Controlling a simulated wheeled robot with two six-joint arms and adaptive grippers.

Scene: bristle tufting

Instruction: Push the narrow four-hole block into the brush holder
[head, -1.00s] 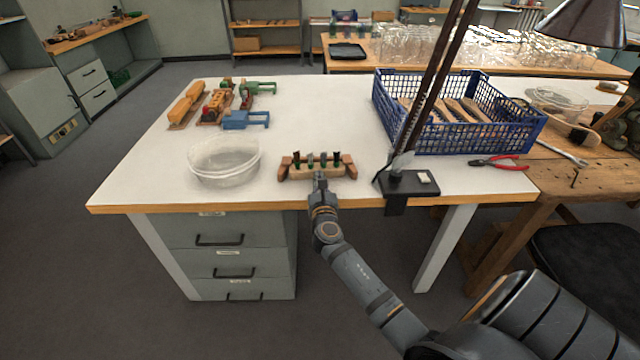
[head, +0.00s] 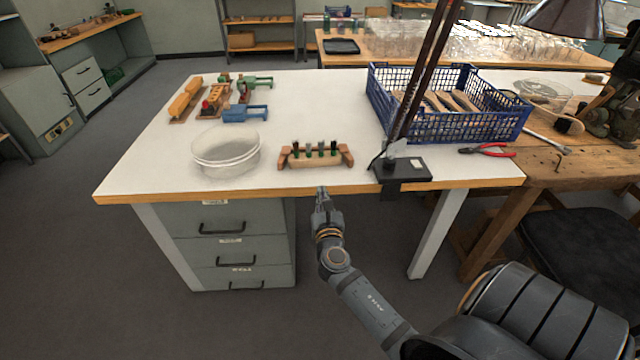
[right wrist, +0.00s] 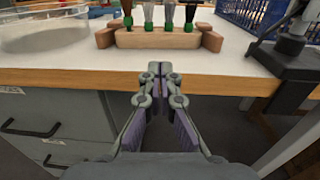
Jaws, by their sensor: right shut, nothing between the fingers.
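The narrow block (head: 314,162) is a pale wooden bar near the table's front edge, with several dark, green-banded tufts standing up along it. It also shows at the top of the right wrist view (right wrist: 157,40). The brush holder shows as reddish-brown wooden end pieces (head: 346,155), one at each end of the bar; the left end piece is clear in the right wrist view (right wrist: 104,37). How deep the bar sits between them I cannot tell. My right gripper (head: 321,191) is shut and empty at the table's front edge, apart from the block. My left gripper is not in view.
A clear round tub (head: 226,168) stands left of the holder. The black lamp base (head: 402,167) is clamped close on its right. A blue crate (head: 450,127) and red pliers (head: 487,149) lie further right. Coloured clamps (head: 246,113) lie at the back left.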

